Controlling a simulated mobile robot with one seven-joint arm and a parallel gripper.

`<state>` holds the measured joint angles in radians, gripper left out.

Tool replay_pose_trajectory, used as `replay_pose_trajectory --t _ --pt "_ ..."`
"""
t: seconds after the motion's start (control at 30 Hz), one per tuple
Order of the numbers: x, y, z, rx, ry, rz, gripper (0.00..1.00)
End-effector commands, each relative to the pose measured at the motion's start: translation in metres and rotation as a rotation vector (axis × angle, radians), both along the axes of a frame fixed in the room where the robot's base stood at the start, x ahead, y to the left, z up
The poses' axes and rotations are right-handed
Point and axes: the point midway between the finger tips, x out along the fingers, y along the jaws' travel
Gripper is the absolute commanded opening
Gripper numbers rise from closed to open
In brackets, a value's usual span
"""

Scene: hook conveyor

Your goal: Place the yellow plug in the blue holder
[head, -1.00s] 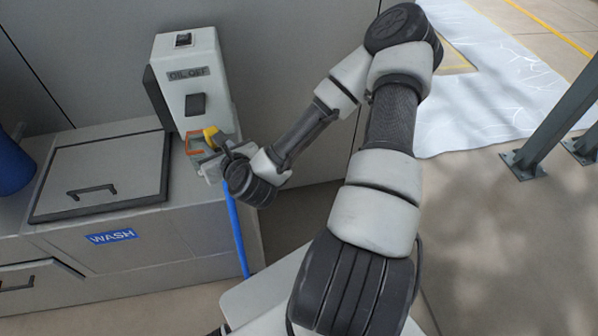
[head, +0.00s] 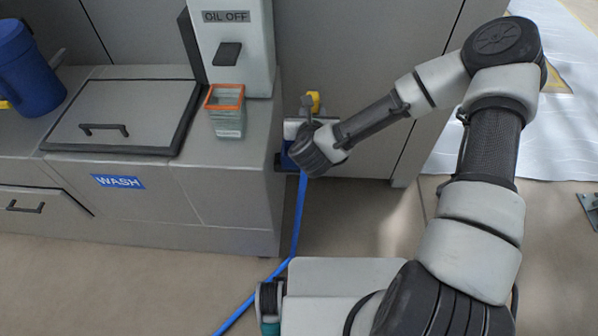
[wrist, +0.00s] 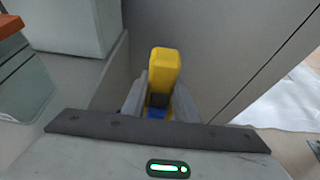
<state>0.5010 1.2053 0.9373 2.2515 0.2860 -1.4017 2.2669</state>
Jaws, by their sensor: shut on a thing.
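My gripper (wrist: 158,97) is shut on the yellow plug (wrist: 164,68), which stands up between the two fingers in the wrist view. In the head view the yellow plug (head: 314,99) shows just behind my wrist, beyond the right end of the counter. The blue holder (head: 288,156) is at the counter's right side, mostly hidden by my wrist. A bit of blue (wrist: 157,113) shows below the plug in the wrist view. I cannot tell whether the plug touches the holder or sits in it.
A clear, orange-rimmed container (head: 228,116) stands on the counter, in front of the "OIL OFF" box (head: 236,70). A blue hose (head: 298,222) hangs below my wrist to the floor. A lidded basin (head: 125,118) and a blue jug (head: 27,75) are left.

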Motion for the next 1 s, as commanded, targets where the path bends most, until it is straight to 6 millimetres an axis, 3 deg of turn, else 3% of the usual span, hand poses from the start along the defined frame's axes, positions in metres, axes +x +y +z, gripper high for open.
replay_pose_trajectory --t 0.03,0.23,0.6,1.0 --pt "0.004 0.018 -0.022 0.001 -0.006 0.004 0.00" --pt "0.008 0.048 -0.040 0.008 -0.007 -0.007 0.00" --pt "0.008 0.051 -0.096 0.009 -0.004 -0.010 0.00" --pt "0.008 0.050 -0.138 0.008 -0.006 -0.009 0.00"
